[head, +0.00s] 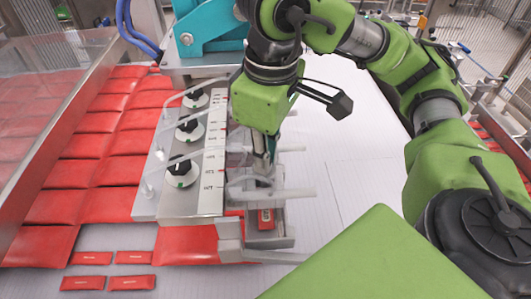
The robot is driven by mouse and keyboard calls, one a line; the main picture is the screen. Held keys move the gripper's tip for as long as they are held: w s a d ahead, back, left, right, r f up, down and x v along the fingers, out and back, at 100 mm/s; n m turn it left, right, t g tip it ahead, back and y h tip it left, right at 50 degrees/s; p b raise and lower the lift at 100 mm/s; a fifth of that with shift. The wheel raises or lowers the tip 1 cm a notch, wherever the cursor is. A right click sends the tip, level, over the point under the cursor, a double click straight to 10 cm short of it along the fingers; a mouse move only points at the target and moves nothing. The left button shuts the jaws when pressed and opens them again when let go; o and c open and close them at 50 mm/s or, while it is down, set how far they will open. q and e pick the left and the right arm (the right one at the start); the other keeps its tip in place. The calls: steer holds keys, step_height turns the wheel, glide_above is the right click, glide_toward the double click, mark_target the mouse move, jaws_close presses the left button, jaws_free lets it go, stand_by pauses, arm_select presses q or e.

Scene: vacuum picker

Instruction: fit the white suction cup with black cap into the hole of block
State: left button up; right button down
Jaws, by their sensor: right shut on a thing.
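A pale metal block (152,195) with a white label strip (211,170) stands left of centre. Three white suction cups with black caps sit on it in a row: far (196,98), middle (189,129) and near (182,172). My right gripper (262,172) points down just right of the label strip, among clear and whitish fittings. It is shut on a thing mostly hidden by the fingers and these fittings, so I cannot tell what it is. No open hole in the block can be made out. My left gripper is not in view.
Clear tube-like parts (285,193) and a grey metal bracket (268,242) crowd around my right gripper. Red packets (100,172) lie in rows at left, with small red packets (92,258) in front. A teal machine part (210,25) stands behind. The white surface (345,150) at right is clear.

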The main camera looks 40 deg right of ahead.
steer(key=shift+f+b, duration=1.2)
steer(key=shift+f, duration=0.15)
steer(key=c, duration=2)
jaws_free()
steer(key=shift+s+r, duration=0.2)
steer(key=shift+r, duration=2.8)
steer(key=shift+s+r, duration=0.2)
steer(key=shift+r, duration=2.8)
